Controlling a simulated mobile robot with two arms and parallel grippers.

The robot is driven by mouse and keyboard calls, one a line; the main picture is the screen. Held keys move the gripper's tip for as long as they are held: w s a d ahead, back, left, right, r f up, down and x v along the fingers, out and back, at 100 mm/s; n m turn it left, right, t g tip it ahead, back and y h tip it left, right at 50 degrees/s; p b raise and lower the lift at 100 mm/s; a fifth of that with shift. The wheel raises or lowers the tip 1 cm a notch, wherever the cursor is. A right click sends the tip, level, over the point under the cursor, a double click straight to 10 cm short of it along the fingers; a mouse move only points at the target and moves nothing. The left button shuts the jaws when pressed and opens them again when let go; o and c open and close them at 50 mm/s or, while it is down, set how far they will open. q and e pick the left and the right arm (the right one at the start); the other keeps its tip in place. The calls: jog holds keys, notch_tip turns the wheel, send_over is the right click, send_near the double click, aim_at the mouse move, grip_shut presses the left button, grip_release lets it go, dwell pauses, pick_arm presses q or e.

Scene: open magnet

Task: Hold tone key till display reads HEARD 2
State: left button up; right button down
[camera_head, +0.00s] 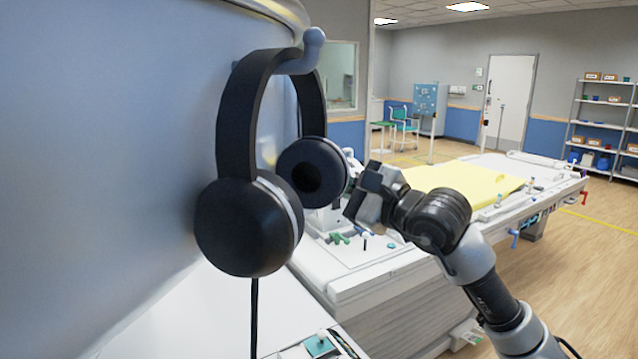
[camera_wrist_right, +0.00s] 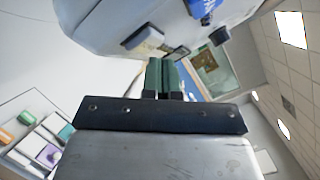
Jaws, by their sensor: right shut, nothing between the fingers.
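Black headphones (camera_head: 245,225) hang from a blue-grey hook on the large curved housing. My right gripper (camera_head: 360,203) is just right of the nearer-hidden ear cup, raised in front of the white bed. Its fingers (camera_wrist_right: 165,78) are shut with nothing between them. A teal key-like square (camera_head: 320,346) sits on a panel at the bottom edge of the head view, below my gripper and apart from it. I cannot tell whether it is the tone key. I make out no display and no readable HEARD text. My left gripper is not in view.
The curved housing (camera_head: 110,130) fills the left. A white bed (camera_head: 400,285) with a yellow sheet (camera_head: 465,183) stretches behind my right arm. In the wrist view, a pale panel (camera_wrist_right: 22,150) carries several coloured squares. Shelves (camera_head: 603,125) stand far right; floor there is clear.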

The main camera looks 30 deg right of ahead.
jog(key=shift+w+a, duration=0.25)
jog(key=shift+a, duration=0.3)
dwell(2.3)
jog(key=shift+f, duration=0.1)
jog(key=shift+s+d+b, duration=0.3)
jog(key=shift+d+b, duration=0.35)
jog(key=shift+d, duration=0.15)
jog(key=d+b, duration=0.1)
jog(key=s+d+b, duration=0.1)
jog(key=d, duration=0.1)
jog(key=s+d+b, duration=0.1)
jog(key=shift+d, duration=0.35)
